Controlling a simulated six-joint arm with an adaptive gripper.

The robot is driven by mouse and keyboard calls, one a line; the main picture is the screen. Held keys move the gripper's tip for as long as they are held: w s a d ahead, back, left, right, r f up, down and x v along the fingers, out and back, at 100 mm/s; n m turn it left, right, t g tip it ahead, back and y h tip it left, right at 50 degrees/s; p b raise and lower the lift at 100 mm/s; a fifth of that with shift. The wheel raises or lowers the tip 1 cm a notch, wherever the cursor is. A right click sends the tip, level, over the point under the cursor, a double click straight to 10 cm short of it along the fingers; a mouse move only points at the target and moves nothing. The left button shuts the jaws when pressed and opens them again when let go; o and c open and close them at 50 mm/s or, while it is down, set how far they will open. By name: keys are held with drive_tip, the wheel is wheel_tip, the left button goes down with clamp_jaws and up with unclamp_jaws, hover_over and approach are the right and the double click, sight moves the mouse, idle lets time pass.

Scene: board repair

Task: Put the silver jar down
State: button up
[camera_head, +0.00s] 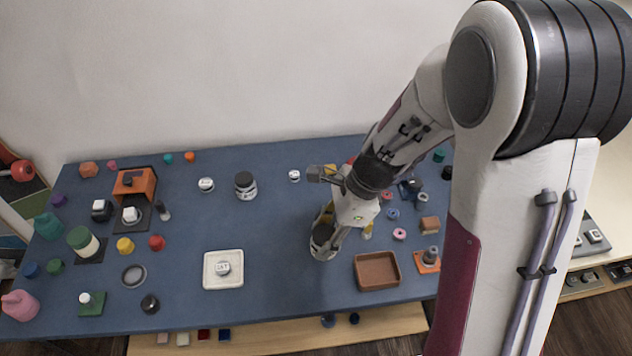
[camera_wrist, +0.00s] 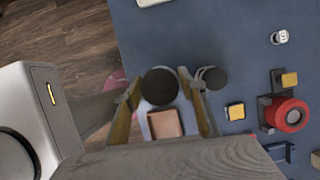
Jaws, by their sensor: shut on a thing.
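My gripper (camera_head: 325,221) is shut on the silver jar (camera_head: 322,250), which has a dark round top and a pale silvery body. It is over the middle front of the blue table, left of the brown tray, and looks upright. I cannot tell whether its base touches the table. In the wrist view the jar's dark round top (camera_wrist: 160,86) shows between the two tan fingers of my gripper (camera_wrist: 168,104). A second dark round shape (camera_wrist: 215,77) is just outside the right finger.
The brown tray (camera_head: 360,283) stands right of the jar, and a white square tray (camera_head: 208,283) stands to the left. Another black-lidded jar (camera_head: 245,186) is farther back. The blue table (camera_head: 280,235) is bare between the white tray and my gripper. Small parts crowd the right side.

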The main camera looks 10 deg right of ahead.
drive_tip(key=w+d+m+t+h, duration=0.1)
drive_tip(key=w+m, duration=0.4)
drive_tip(key=w, duration=1.4)
drive_tip(key=w+d+m+t+h, duration=0.1)
drive_tip(key=w+m, duration=0.5)
drive_tip(key=w, duration=1.3)
drive_tip(key=shift+w+r+t, duration=0.15)
drive_tip(key=shift+w+t, duration=0.25)
drive_tip(key=shift+t, duration=0.4)
drive_tip(key=shift+f, duration=3.15)
drive_tip(key=shift+f, duration=1.85)
drive_tip(key=shift+f, duration=0.15)
